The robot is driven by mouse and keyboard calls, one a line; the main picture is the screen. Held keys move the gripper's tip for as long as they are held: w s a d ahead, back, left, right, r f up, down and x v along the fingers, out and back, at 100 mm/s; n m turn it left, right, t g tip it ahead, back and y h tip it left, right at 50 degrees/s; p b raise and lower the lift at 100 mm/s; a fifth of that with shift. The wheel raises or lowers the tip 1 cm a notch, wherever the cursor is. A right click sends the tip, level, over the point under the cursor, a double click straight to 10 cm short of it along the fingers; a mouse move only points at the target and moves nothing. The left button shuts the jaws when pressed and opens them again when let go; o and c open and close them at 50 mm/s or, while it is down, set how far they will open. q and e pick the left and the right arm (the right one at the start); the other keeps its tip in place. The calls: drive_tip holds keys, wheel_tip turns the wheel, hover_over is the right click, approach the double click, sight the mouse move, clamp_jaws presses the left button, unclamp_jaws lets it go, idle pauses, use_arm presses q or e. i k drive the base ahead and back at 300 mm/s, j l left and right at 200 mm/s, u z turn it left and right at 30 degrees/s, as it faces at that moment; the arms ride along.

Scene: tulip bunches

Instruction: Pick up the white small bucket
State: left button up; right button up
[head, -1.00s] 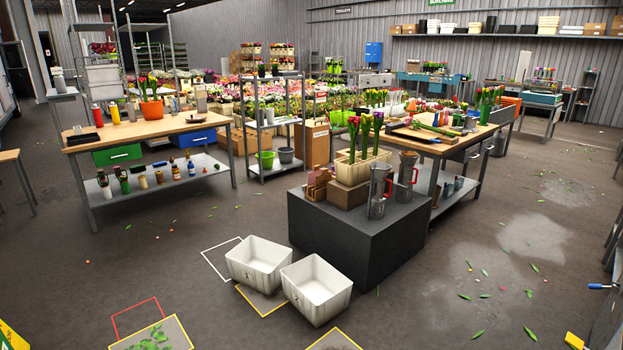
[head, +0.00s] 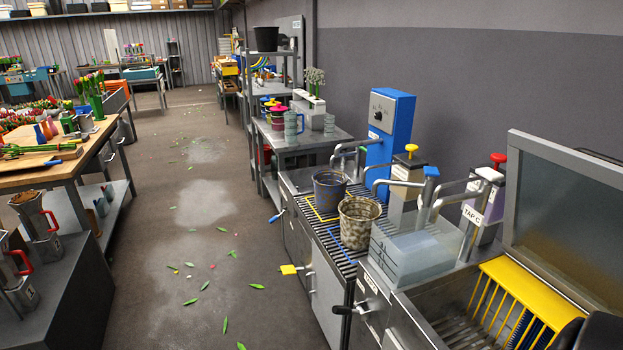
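No plainly white small bucket shows in the head view now. The nearest match is a small off-white bucket with dark mottling (head: 359,224), upright on the slatted metal counter at the right. A blue-grey bucket (head: 329,190) stands just behind it to the left.
A translucent tub (head: 411,255) sits under the taps right of the buckets. A yellow rack (head: 520,295) lies in the sink at the lower right. A blue box (head: 390,128) stands behind. The floor aisle (head: 190,240) is open, with scattered leaves.

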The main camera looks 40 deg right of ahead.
sight(360, 216)
drive_tip(key=i+l, duration=0.1)
drive_tip(key=i, duration=0.65)
drive_tip(key=i+l+z, duration=0.1)
drive_tip(key=i, duration=0.65)
drive_tip(key=i+j, duration=0.1)
drive_tip(key=i, duration=0.6)
drive_tip(key=i+j, duration=0.1)
drive_tip(key=i, duration=0.6)
drive_tip(key=z, duration=1.65)
drive_tip(key=j, duration=0.1)
